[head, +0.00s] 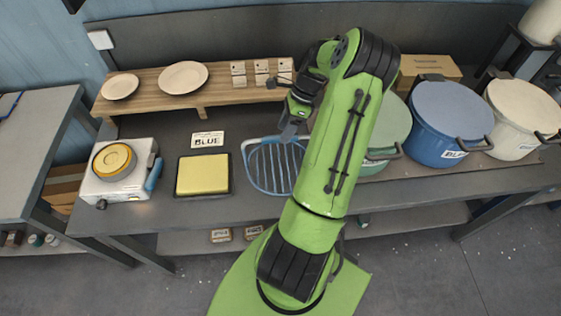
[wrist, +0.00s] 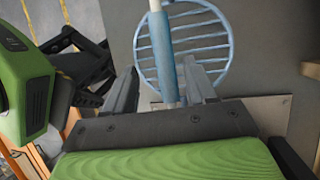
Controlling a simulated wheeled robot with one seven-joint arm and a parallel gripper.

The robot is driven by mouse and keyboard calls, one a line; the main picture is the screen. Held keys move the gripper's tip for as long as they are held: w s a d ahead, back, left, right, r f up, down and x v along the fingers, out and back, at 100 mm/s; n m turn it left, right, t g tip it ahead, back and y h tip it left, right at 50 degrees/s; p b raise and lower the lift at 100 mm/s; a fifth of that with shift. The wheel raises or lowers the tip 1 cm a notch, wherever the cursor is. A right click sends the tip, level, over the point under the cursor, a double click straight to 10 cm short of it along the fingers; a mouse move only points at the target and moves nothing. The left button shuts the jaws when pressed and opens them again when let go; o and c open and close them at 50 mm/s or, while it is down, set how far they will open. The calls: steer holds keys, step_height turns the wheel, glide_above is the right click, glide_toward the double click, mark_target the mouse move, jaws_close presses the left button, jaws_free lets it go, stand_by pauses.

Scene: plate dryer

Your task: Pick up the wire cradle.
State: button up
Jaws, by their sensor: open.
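The wire cradle (head: 270,168) is a light blue frame of parallel bars lying on the dark bench, partly hidden behind my arm in the head view. In the wrist view the cradle (wrist: 205,45) shows a round barred end and a straight blue handle. My gripper (head: 290,132) points down at the cradle's far side. In the wrist view my gripper (wrist: 163,80) is open, with the handle lying between its two fingers in the picture. A gap shows on each side of the handle. I cannot tell how deep the handle sits between the fingers.
A yellow pad (head: 204,175) and a small white device with a yellow disc (head: 113,160) stand to the left. A card reading BLUE (head: 209,140) lies behind the pad. A wooden shelf (head: 150,88) holds two plates. Large pots, one blue (head: 445,120), stand to the right.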

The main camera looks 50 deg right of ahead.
steer(key=x, duration=0.6)
steer(key=shift+w+d+f, duration=0.1)
steer(key=shift+w+f, duration=0.15)
steer(key=shift+f, duration=0.05)
steer(key=shift+f, duration=0.25)
steer(key=shift+c, duration=0.3)
steer(key=c, duration=1)
